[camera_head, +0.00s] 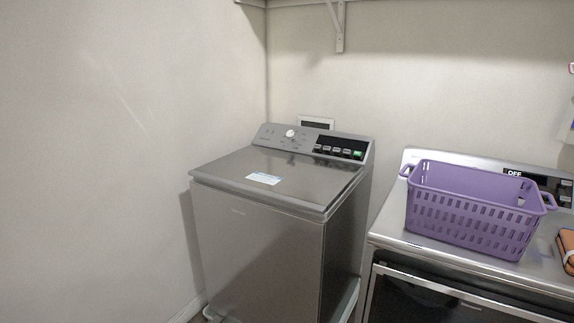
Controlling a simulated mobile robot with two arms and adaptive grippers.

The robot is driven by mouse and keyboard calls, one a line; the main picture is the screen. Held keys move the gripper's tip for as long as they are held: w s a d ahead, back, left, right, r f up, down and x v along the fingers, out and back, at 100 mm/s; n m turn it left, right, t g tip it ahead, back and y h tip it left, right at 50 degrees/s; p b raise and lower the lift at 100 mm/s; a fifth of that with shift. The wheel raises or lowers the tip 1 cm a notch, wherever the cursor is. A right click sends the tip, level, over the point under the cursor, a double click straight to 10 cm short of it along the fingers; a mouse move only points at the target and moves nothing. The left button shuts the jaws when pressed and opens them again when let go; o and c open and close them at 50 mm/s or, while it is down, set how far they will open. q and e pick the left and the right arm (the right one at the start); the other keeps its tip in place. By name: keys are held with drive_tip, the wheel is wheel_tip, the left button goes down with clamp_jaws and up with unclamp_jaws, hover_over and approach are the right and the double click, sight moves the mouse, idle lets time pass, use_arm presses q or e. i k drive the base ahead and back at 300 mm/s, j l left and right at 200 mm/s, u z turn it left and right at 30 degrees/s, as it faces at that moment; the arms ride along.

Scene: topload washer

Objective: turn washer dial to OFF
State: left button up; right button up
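A grey topload washer (262,235) stands in the corner with its lid (290,181) shut. Its sloped control panel (325,133) is at the back of the top. A small round white dial (291,133) sits on the left part of that panel. The dial's pointer and markings are too small to read. To the right of the dial are a row of buttons and a small green light or button (358,154). Neither of my grippers shows in the head view.
A second machine (395,222) stands to the right, its display reading OFF (514,173). A purple basket (475,207) sits on it, with an orange item (566,248) at the right edge. A shelf bracket (338,25) hangs above. A wall (110,150) bounds the left side.

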sight(291, 135)
drive_tip(key=i, duration=1.15)
drive_tip(key=z, duration=1.05)
